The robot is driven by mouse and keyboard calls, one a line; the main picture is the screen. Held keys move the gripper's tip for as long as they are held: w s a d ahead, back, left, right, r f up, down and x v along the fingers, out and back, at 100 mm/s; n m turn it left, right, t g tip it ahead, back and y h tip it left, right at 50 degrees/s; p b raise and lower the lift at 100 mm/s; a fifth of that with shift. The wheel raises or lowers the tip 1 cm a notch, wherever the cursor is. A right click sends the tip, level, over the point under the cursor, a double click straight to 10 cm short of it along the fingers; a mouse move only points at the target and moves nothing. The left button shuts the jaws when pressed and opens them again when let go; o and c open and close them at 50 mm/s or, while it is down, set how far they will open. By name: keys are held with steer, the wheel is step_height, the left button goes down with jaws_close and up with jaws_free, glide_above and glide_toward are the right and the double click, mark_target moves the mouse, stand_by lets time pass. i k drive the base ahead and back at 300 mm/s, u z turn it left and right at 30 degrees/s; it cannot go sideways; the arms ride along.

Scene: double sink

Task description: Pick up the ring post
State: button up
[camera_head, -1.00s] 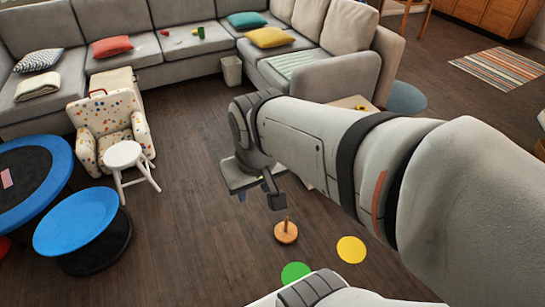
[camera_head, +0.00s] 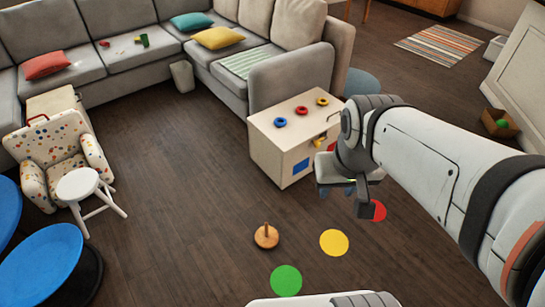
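The ring post (camera_head: 266,236) is a small wooden peg on a round base. It stands upright on the dark floor, left of the yellow disc, with no rings on it. My gripper (camera_head: 344,200) hangs at the end of my arm to the right of the post, over the area near the red disc. It points down and is apart from the post. Its two fingers look spread with nothing visible between them.
Green (camera_head: 286,281), yellow (camera_head: 334,242) and red (camera_head: 378,211) discs lie on the floor. A white cabinet (camera_head: 272,155) with blue, red and yellow rings on top stands behind. A white stool (camera_head: 78,184) and patterned armchair (camera_head: 50,150) are left. Floor left of the post is clear.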

mark_target(267, 237)
steer(key=u, duration=0.05)
steer(key=i, duration=1)
steer(key=z, duration=0.05)
